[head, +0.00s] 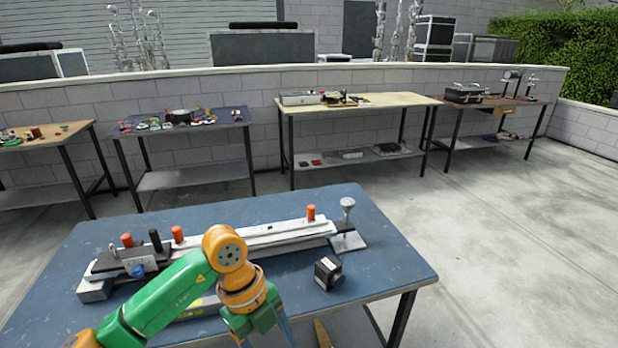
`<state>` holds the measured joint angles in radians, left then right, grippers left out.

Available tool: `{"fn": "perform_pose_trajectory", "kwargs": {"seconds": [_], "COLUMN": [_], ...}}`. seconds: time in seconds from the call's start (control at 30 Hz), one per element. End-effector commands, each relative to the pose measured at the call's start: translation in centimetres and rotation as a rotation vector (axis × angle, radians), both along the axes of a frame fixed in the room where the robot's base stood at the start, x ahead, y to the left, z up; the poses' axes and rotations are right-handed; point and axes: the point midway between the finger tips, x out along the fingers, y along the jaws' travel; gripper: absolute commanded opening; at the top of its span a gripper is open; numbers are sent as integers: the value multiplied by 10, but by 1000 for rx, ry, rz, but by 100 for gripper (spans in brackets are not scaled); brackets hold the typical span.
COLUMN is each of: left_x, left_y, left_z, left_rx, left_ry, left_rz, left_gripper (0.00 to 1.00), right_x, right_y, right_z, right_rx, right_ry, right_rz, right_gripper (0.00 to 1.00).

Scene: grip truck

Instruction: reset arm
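My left arm, green and orange, comes in from the lower left over the blue worktable (395,262). My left gripper (264,338) points down at the table's front edge. Its bluish fingers are spread apart, nothing shows between them, and the frame's bottom edge cuts off their tips. My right gripper is not in view. A long light-grey rail fixture (285,232) with orange knobs lies across the table, partly hidden behind my arm. A small black box (328,272) sits to the right of my gripper, apart from it.
A metal stand with a round top (347,208) is at the fixture's right end. Several workbenches with tools, including a yellow-topped one (385,99), stand along the grey block wall (270,155). The concrete floor on the right is clear.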

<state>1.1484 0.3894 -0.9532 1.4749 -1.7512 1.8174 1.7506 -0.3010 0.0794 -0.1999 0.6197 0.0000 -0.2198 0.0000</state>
Motion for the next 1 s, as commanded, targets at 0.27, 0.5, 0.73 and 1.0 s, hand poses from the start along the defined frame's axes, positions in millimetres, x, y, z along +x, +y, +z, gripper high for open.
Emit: {"fn": "perform_pose_trajectory", "kwargs": {"seconds": [0.27, 0.5, 0.73, 1.0], "left_x": [-20, 61, 67, -79], "left_y": [-85, -97, 4, 95], "left_z": [-7, -35, -188, -348], "left_rx": [-593, -1314, -1102, -461], "left_ry": [154, 37, -134, -95], "left_rz": [-26, 684, 1447, 1949], "left_gripper": [69, 69, 69, 69], "right_x": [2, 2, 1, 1], "right_y": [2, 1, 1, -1], "right_z": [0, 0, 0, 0], "right_rx": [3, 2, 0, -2], "right_ry": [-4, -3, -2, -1], "right_rz": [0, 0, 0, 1], "right_gripper": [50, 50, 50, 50]}}
